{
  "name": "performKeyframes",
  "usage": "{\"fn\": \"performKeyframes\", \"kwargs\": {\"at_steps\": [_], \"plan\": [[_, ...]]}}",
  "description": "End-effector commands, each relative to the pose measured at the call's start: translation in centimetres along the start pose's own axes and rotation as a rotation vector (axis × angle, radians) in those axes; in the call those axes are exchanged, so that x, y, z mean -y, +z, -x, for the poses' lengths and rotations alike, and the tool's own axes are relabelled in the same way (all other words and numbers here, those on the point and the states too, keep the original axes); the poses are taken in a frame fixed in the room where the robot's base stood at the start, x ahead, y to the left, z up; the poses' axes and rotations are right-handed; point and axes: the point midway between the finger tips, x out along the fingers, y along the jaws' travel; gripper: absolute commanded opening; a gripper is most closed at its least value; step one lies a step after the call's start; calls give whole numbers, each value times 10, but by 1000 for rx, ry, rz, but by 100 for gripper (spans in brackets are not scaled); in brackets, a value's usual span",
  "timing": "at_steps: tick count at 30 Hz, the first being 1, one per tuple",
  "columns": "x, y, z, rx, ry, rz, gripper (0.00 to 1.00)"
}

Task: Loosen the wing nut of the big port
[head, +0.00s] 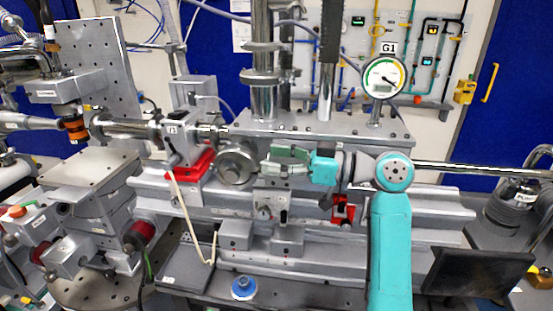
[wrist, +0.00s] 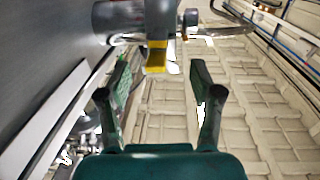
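A round metal port with a flange (head: 236,163) sits on the front of the grey chamber in the head view. My gripper (head: 272,160) is just right of it, pointing left at it. In the wrist view my gripper (wrist: 161,82) is open, its two green fingers apart with nothing held. A yellow tab (wrist: 156,57), possibly the wing nut, hangs below a metal cylinder (wrist: 146,18), ahead of the fingertips and roughly between them. I cannot tell whether the fingers touch it. The wing nut cannot be made out in the head view.
A dial gauge marked G1 (head: 383,77) stands on the chamber top above my arm. A red block (head: 196,161) and a hanging pale cord (head: 184,208) are left of the port. A blue round item (head: 243,287) lies on the bench below.

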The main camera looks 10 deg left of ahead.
Motion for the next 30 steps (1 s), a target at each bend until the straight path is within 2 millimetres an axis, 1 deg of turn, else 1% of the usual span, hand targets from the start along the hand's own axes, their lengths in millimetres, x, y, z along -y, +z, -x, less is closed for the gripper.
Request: {"fn": "performKeyframes", "kwargs": {"at_steps": [6,10,14,18,24,27,30], "plan": [[0,0,1,0,1,1,65],[0,0,11,0,2,0,65],[-1,0,32,0,3,1,65],[-1,0,61,0,5,1,65],[-1,0,97,-1,3,0,65],[-1,0,109,0,2,0,65],[0,0,116,0,1,0,65]]}}
